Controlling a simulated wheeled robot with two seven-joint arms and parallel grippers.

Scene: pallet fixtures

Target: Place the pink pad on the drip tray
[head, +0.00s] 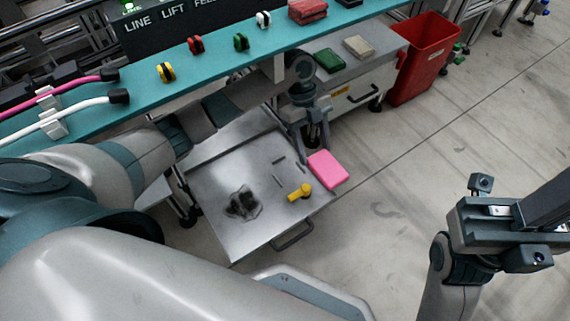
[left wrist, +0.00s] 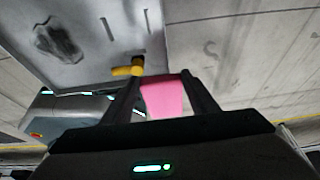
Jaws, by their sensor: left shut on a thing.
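The pink pad (head: 328,169) is held between the two fingers of my left gripper (head: 318,147). The pad also shows between the fingers in the left wrist view (left wrist: 163,98). In the head view it appears at the right edge of the drip tray (head: 215,180), a grey metal tray with a dark stain; its height above the tray is hard to tell. The tray shows at the upper left in the left wrist view (left wrist: 90,77). My right gripper (head: 535,215) is at the right of the head view, away from the tray; its fingertips are not clear.
A yellow object (head: 300,191) and small dark marks or slots lie on the tray near the pad. A teal shelf (head: 215,58) runs above and behind the tray. A green pad (head: 330,59) and a beige pad (head: 358,46) rest on a cabinet. A red bin (head: 428,55) stands behind.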

